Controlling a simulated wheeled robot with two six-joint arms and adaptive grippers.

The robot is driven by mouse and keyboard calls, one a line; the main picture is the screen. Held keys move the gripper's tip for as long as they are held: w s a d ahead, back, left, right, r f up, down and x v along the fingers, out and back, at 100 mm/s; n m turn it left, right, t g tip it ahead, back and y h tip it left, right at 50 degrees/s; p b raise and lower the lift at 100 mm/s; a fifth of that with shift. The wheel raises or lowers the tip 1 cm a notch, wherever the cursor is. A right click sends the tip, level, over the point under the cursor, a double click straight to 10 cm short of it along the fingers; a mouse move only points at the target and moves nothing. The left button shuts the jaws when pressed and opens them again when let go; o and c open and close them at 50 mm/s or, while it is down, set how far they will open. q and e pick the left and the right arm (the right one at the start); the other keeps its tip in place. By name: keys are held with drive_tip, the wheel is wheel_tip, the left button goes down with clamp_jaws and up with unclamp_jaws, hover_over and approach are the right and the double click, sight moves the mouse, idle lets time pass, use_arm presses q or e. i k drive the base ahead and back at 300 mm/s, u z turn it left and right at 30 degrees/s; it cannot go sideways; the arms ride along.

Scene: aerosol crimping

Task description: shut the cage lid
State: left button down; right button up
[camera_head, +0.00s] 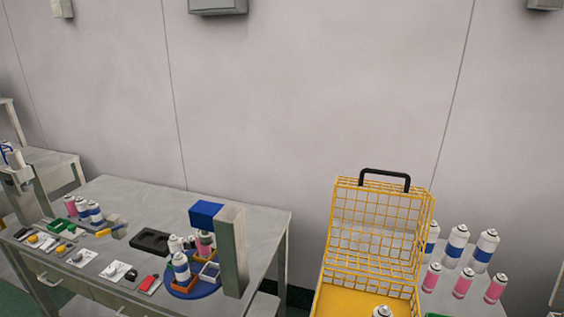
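The yellow wire cage (368,300) stands at the bottom right of the head view, cut off by the lower edge. Its lid (378,222) is a yellow wire panel that stands up open at the back, with a black handle (385,175) at the top. The top of a can (382,311) shows inside the cage, over the yellow floor. The cage's front is out of view. Neither of my grippers can be made out in the head view.
Several blue-and-white cans (457,246) and pink cans (463,282) stand right of the cage. A grey table (255,222) at left holds a crimping post (232,250), a blue turntable (208,291) with cans, and small parts. A plain wall is behind.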

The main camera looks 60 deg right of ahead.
sight(407, 188)
drive_tip(key=i, duration=1.4)
drive_tip(key=z, duration=4.4)
